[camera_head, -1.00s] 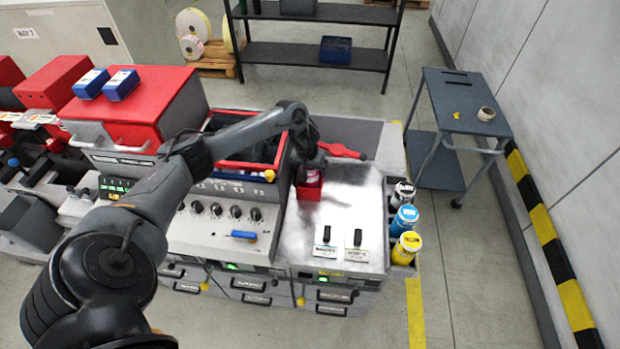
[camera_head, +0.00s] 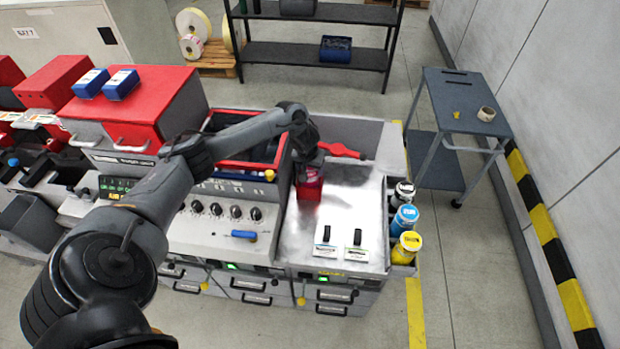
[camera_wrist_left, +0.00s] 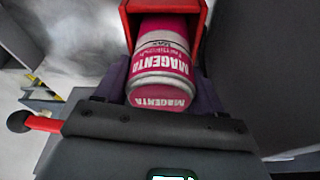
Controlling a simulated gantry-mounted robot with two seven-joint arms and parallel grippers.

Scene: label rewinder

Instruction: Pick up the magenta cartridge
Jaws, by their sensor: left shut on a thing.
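The magenta cartridge (camera_wrist_left: 162,60) is a cylinder with a white band and "MAGENTA" lettering in the left wrist view. Its far part lies inside a red holder (camera_wrist_left: 199,38). My left gripper (camera_wrist_left: 162,88) is shut on it, with a dark finger on each side. In the head view my left gripper (camera_head: 312,160) is over the steel top, at the red holder (camera_head: 308,189); the arm partly hides the cartridge there. My right gripper is not in view.
Black, cyan (camera_head: 404,218) and yellow (camera_head: 405,247) cartridges stand in a rack at the right edge of the steel top (camera_head: 345,200). A red lever (camera_head: 342,151) sits just right of my left gripper. Two black-handled pieces (camera_head: 326,244) lie at the front.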

